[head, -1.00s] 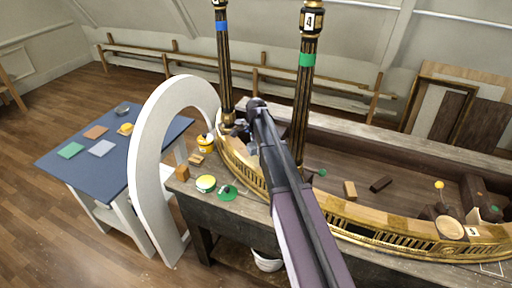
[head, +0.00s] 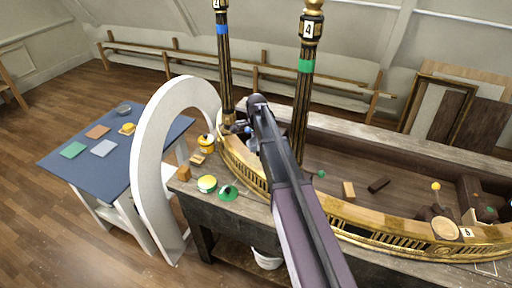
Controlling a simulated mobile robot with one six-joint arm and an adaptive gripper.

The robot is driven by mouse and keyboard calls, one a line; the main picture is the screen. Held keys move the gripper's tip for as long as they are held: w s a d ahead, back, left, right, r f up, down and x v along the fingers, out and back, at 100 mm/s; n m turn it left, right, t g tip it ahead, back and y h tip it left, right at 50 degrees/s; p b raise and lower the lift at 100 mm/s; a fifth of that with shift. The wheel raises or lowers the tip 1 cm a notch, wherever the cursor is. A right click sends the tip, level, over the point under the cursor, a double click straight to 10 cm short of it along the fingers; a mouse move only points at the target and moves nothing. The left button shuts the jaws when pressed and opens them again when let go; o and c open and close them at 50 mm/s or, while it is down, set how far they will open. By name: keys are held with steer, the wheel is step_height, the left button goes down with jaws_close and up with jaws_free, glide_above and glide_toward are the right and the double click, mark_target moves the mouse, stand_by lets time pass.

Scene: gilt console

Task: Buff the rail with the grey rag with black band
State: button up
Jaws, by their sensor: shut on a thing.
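The rail is the curved gilt rail (head: 385,235) along the near edge of the long console, bending away at its left end by the dark columns. My arm reaches across the middle of the head view to that left end. My gripper (head: 241,128) is small and mostly hidden behind my own arm, low beside the foot of the left column. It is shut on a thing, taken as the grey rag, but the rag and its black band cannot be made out. Whether it touches the rail cannot be told.
Two tall columns, blue-banded (head: 224,60) and green-banded (head: 303,90), stand close to my arm. A white arch (head: 150,150) stands left. Tins (head: 207,183) and small blocks sit on the bench corner. A blue table (head: 80,170) holds several flat coloured cloths.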

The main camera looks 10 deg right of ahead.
stand_by(0.4)
steer(key=shift+f+b, duration=0.75)
steer(key=shift+f, duration=0.05)
steer(key=shift+r, duration=0.1)
stand_by(0.6)
stand_by(0.5)
